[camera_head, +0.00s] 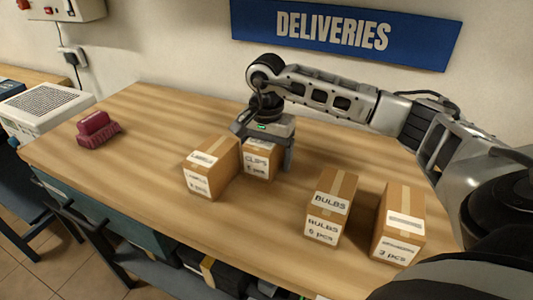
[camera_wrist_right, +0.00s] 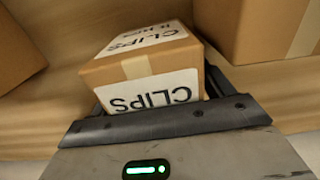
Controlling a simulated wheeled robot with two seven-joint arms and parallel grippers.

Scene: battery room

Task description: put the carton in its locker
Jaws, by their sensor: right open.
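Several brown cartons stand on the wooden bench. The CLIPS carton (camera_head: 257,164) is at the middle, partly covered by my right gripper (camera_head: 266,148). That gripper is open, pointing down, with one finger on the carton's right side; the other is mostly hidden behind the neighbouring carton. In the right wrist view, the CLIPS carton (camera_wrist_right: 148,70) lies just beyond the gripper (camera_wrist_right: 165,120); I cannot tell whether they touch. A carton with a small, hard-to-read label (camera_head: 210,167) stands close at its left. The BULBS carton (camera_head: 330,207) and a "3 pcs" carton (camera_head: 398,222) stand at the right. No locker is clearly identifiable.
A dark red object (camera_head: 97,130) lies on the bench's (camera_head: 150,115) left part, with clear wood around it. A blue DELIVERIES sign (camera_head: 335,32) hangs on the wall behind. A white vented box (camera_head: 45,105) stands left of the bench. Dark items show below the front edge.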

